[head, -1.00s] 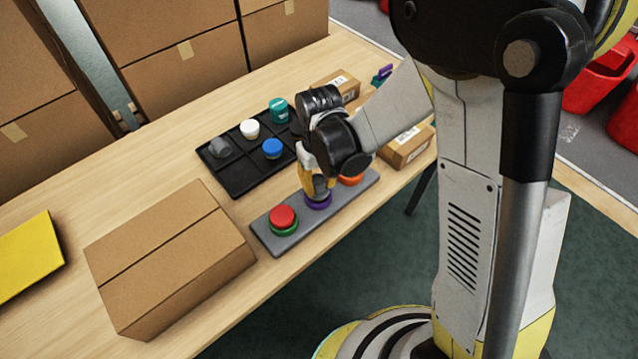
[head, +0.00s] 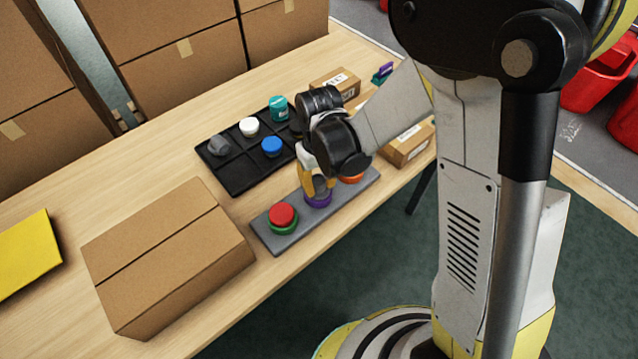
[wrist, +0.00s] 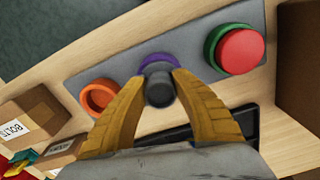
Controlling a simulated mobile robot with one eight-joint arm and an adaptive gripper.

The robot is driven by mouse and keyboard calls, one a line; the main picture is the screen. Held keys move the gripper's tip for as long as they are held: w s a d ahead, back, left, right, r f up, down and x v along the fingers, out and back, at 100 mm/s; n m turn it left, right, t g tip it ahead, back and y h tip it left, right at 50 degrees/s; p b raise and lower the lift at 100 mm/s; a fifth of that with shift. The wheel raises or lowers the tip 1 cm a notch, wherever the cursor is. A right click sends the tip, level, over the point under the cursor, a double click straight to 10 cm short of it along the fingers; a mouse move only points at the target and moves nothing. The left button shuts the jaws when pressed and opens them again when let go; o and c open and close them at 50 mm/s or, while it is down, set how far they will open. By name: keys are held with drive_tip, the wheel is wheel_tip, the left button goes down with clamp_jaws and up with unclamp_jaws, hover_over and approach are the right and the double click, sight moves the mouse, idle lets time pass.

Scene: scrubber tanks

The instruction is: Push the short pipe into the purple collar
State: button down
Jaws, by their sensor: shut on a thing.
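The purple collar (head: 318,201) sits in the middle of the grey base plate (head: 268,240), and also shows in the wrist view (wrist: 158,60). The short pipe (wrist: 159,92) is a dark grey cylinder. My gripper (head: 318,190) has its yellow fingers closed around the pipe, directly over the purple collar. In the wrist view, the gripper (wrist: 160,85) has a fingertip on each side of the pipe. The pipe's lower end meets or overlaps the collar; how deep it sits is hidden.
A green collar (head: 284,228) holding a red piece (head: 281,214) is left of the purple one. An orange collar (wrist: 98,97) is on the other side, with an open hole. A black divided tray (head: 238,178) with several caps lies behind. A large carton (head: 170,260) stands left.

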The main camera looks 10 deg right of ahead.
drive_tip(key=shift+c, duration=0.6)
unclamp_jaws()
idle(0.3)
drive_tip(key=shift+r+p, duration=2.55)
drive_tip(key=shift+r, duration=1)
